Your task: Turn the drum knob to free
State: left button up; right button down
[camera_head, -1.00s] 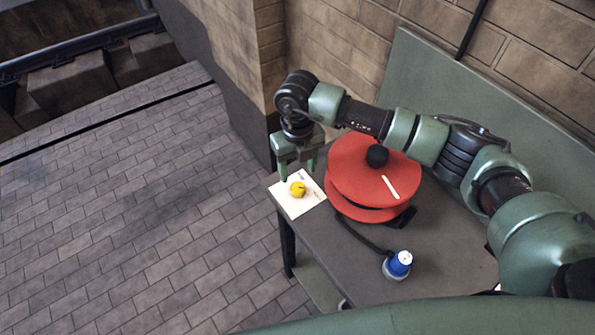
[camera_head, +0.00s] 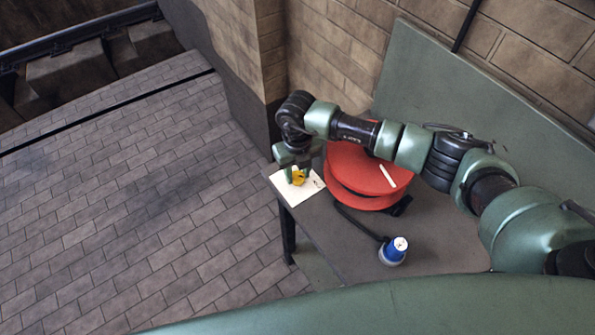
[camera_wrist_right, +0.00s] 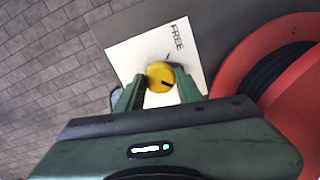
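The yellow drum knob (camera_head: 298,179) sits on a white card at the table's left corner. In the right wrist view the knob (camera_wrist_right: 158,75) has a short black mark on its face. The word FREE is printed on the white card (camera_wrist_right: 127,55), beside a small dark tick. My right gripper (camera_head: 296,176) points down over the knob. Its two green fingers (camera_wrist_right: 160,82) stand on either side of the knob, apart from each other. Small gaps seem to show beside the knob, so it looks open around it. My left gripper is out of view.
The red drum (camera_head: 358,172) stands right beside the card, partly behind my right arm. A blue plug (camera_head: 394,250) on a dark cable stands on the grey table (camera_head: 445,235). A green panel (camera_head: 450,90) and brick wall rise behind. Paved floor lies left.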

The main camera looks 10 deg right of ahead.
jog(key=shift+w+f+n+b, duration=0.15)
jog(key=shift+n+b, duration=0.35)
jog(key=shift+b, duration=0.4)
jog(key=n+b, duration=1.4)
jog(key=b, duration=0.4)
jog(key=n+b, duration=0.2)
jog(key=b, duration=0.1)
jog(key=shift+n, duration=0.4)
jog(key=shift+r, duration=0.2)
jog(key=c, duration=0.9)
grip_release()
jog(key=shift+c, duration=0.2)
jog(key=shift+r, duration=0.1)
